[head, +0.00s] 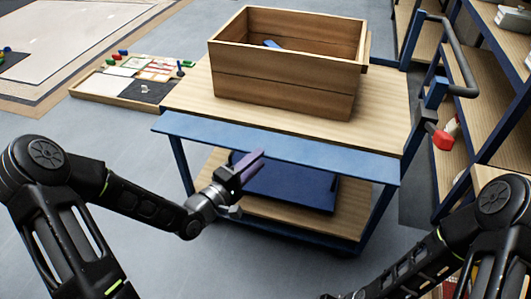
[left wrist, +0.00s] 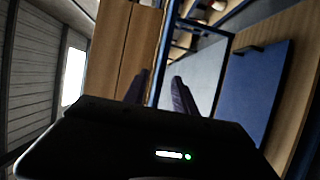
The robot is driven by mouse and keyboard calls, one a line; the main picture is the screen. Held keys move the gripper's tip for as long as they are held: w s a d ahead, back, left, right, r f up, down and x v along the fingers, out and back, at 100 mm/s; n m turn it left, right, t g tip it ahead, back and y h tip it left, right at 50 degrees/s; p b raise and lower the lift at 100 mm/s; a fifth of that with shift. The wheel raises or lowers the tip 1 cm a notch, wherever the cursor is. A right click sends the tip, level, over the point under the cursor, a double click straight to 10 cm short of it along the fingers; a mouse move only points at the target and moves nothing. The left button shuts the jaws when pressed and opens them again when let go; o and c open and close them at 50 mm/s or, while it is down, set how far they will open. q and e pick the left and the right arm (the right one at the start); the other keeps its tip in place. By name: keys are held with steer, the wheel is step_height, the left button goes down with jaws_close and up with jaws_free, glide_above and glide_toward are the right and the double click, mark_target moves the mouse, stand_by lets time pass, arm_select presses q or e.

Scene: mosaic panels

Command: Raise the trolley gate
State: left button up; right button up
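The trolley's gate (head: 300,151) is a long blue panel along the front edge of the trolley's wooden top (head: 385,110). It looks nearly flat, tilted slightly toward me. My left gripper (head: 262,156) is just in front of the gate's middle, its fingertips overlapping the lower edge in the head view. I cannot tell whether they touch. In the left wrist view its two fingers (left wrist: 161,76) stand apart with nothing clearly between them.
A wooden crate (head: 285,80) with a blue item (head: 272,44) inside stands on the trolley top. A blue panel (head: 290,186) lies on the lower shelf. Shelving (head: 505,100) stands close at right, beside the trolley handle (head: 463,65). A mosaic tray (head: 125,95) lies on the floor left.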

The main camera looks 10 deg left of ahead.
mark_target(269, 144)
arm_select(q)
steer(key=x, duration=0.4)
steer(key=shift+w+d, duration=0.15)
steer(key=shift+c, duration=0.4)
jaws_close()
stand_by(0.9)
